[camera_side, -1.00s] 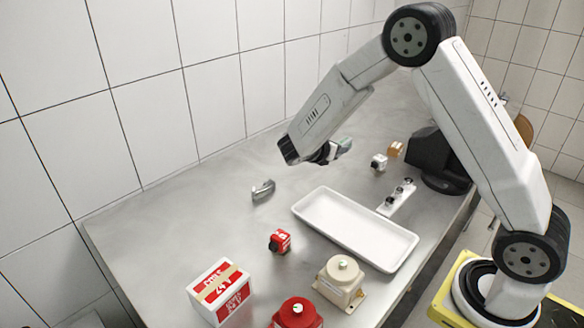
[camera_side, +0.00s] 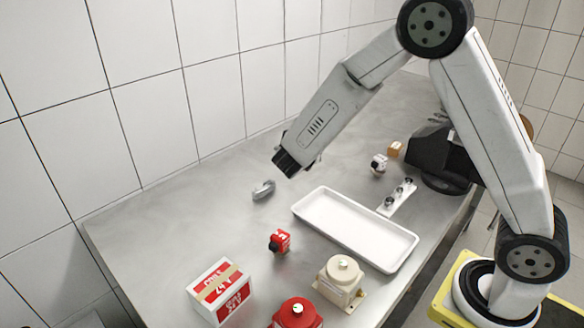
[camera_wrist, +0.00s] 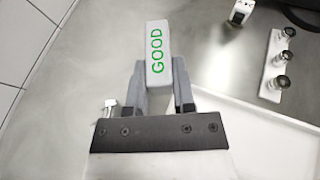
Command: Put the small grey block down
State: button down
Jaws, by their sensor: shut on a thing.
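In the wrist view the small grey block (camera_wrist: 158,60), with green GOOD lettering on its face, sits between the two fingers of my gripper (camera_wrist: 160,92). The gripper is shut on it, and the block sticks out past the fingertips over the bare table (camera_wrist: 80,70). The wrist end is above the table, behind the left end of the white tray. The gap between block and table cannot be judged.
A white tray (camera_side: 312,199) lies just in front. A grey metal part (camera_side: 263,190) lies to the left. A strip with knobs (camera_side: 397,198) and small blocks (camera_side: 379,164) are right.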

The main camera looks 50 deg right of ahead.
jog(key=s+a+n+t+y, duration=0.2)
jog(key=a+n+t+y, duration=0.15)
jog(key=a, duration=0.45)
jog(key=s+a+f+n+t+y, duration=0.1)
jog(key=s+a+n+t+y, duration=0.1)
jog(key=a+n+y, duration=0.45)
jog(key=s+a+n+t+y, duration=0.1)
jog(key=a+n+t+y, duration=0.15)
jog(key=a, duration=0.65)
send_over(210, 239)
jog(key=s, duration=0.2)
jog(key=shift+n, duration=0.25)
jog(key=f, duration=0.8)
jog(key=shift+w+d+f, duration=0.1)
jog(key=shift+d, duration=0.15)
jog(key=shift+w+a+f, duration=0.15)
jog(key=shift+w+f, duration=0.4)
jog(key=shift+f, duration=0.05)
jog(key=shift+f, duration=0.1)
jog(key=shift+w+a+f, duration=0.1)
jog(key=shift+w+f, duration=0.15)
jog(key=shift+f, duration=1.5)
